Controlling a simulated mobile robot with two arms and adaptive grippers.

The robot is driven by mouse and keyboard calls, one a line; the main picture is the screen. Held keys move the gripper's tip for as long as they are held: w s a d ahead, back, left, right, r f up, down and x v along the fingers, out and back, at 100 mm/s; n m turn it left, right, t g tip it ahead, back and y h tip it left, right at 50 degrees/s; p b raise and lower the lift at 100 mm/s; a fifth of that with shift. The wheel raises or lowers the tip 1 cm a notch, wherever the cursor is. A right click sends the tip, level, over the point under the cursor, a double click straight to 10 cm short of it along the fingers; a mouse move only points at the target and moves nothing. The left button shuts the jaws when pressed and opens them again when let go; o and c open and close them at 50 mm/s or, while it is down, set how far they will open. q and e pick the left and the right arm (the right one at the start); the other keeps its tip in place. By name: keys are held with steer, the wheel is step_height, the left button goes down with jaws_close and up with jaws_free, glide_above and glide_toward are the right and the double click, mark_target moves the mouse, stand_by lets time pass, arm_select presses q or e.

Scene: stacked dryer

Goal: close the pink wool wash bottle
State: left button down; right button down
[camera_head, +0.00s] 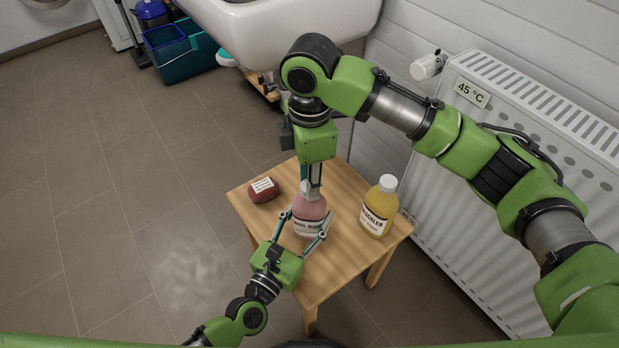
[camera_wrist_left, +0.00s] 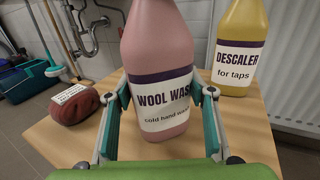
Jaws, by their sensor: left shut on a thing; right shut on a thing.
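The pink wool wash bottle (camera_head: 312,210) stands upright on the wooden stool, and its lower part with the label shows in the left wrist view (camera_wrist_left: 160,60). My left gripper (camera_head: 309,222) is shut on the bottle's body, one finger on each side. My right gripper (camera_head: 312,184) points straight down over the bottle and is shut on a pale cap at its neck. The fingers hide most of the cap, so I cannot tell how it sits on the neck. The bottle's top is outside the left wrist view.
The wooden stool (camera_head: 335,262) also bears a yellow descaler bottle (camera_head: 379,208) with a white cap, right of the pink bottle, and a dark red labelled item (camera_head: 263,190) on the left. A radiator (camera_head: 480,190) stands at the right. A sink (camera_head: 270,35) hangs behind.

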steer(key=m, duration=0.6)
steer(key=shift+m, duration=0.3)
steer(key=m, duration=0.7)
steer(key=shift+m, duration=0.4)
steer(key=c, duration=1.6)
jaws_free()
steer(key=shift+c, duration=0.2)
step_height(320, 180, up, 12)
